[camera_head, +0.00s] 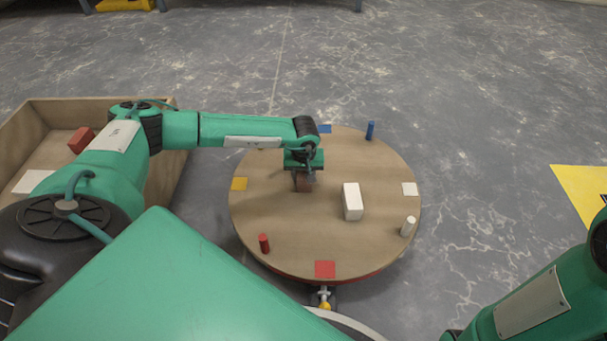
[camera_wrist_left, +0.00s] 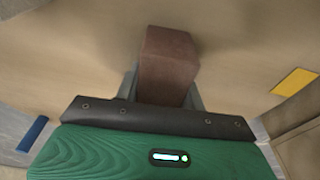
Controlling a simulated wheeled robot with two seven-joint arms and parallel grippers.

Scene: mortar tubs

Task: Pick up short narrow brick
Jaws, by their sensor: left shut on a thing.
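My left gripper (camera_head: 304,178) is over the round wooden table (camera_head: 290,235), left of its middle. It points down and is shut on a reddish-brown brick (camera_head: 304,184). In the left wrist view the brick (camera_wrist_left: 168,65) sits between the two fingers (camera_wrist_left: 165,90), its far end sticking out beyond them. The head view does not show clearly whether the brick touches the table. A white block (camera_head: 353,201) stands on the table to the right of the gripper, apart from it. My right arm shows at the lower right, but its gripper is out of view.
Blue (camera_head: 370,130), red (camera_head: 264,243) and white (camera_head: 408,226) pegs stand near the table's rim. Flat coloured squares, such as the yellow one (camera_head: 239,184), lie around it. A wooden crate (camera_head: 165,190) at the left holds a red brick (camera_head: 81,140). The table's right half is mostly free.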

